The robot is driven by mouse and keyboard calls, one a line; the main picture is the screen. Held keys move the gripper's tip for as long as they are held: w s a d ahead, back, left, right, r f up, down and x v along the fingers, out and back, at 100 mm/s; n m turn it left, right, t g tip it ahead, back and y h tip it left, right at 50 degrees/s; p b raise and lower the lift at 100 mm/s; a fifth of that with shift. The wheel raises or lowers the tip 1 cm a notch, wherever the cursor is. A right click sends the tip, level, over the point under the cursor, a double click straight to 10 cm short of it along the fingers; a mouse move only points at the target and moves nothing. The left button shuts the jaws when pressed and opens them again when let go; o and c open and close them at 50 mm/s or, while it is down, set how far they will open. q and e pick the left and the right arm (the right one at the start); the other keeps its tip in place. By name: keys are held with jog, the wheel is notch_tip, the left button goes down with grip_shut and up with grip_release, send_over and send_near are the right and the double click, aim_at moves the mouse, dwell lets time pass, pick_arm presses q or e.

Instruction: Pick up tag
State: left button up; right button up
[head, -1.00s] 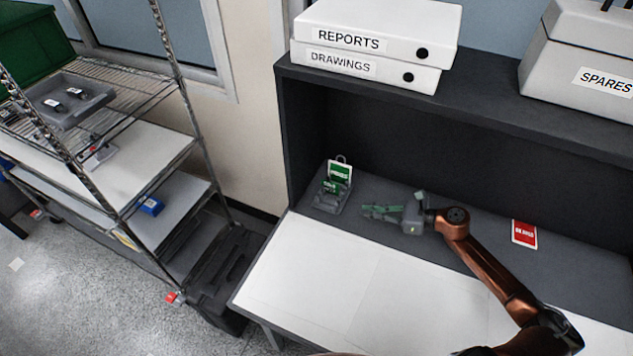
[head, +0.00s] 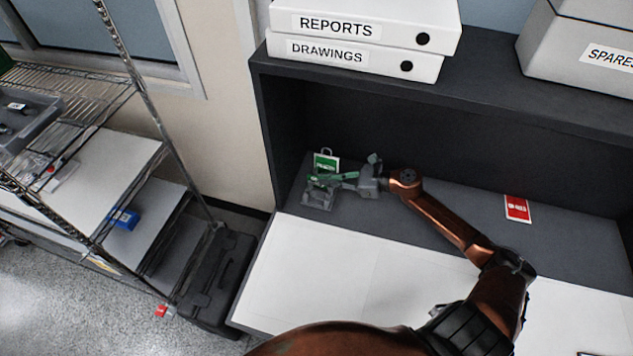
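A green and white tag (head: 326,161) stands upright on a small grey holder (head: 318,201) at the left end of the dark shelf under the cubby. My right gripper (head: 312,181) is at the holder, with its green fingers reaching left across it, just below the tag in the picture. The fingers look spread apart; whether they touch the tag cannot be told. A red and white tag (head: 517,208) lies on the dark surface farther right. My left gripper is not in view.
White binders (head: 365,45) and a grey SPARES box (head: 585,50) stand on top of the dark cubby. The white worktop (head: 320,265) is clear in front. A wire rack with trays and a blue item (head: 125,219) stands at the left, beside a black case (head: 215,280).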

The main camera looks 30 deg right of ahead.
jog(key=shift+w+a+f, duration=0.25)
jog(key=shift+w+a, duration=0.15)
jog(key=shift+w, duration=0.05)
jog(key=shift+w+a+f, duration=0.1)
jog(key=shift+w+a, duration=0.1)
jog(key=shift+w, duration=0.05)
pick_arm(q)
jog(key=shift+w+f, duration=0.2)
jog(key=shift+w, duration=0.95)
pick_arm(e)
grip_shut()
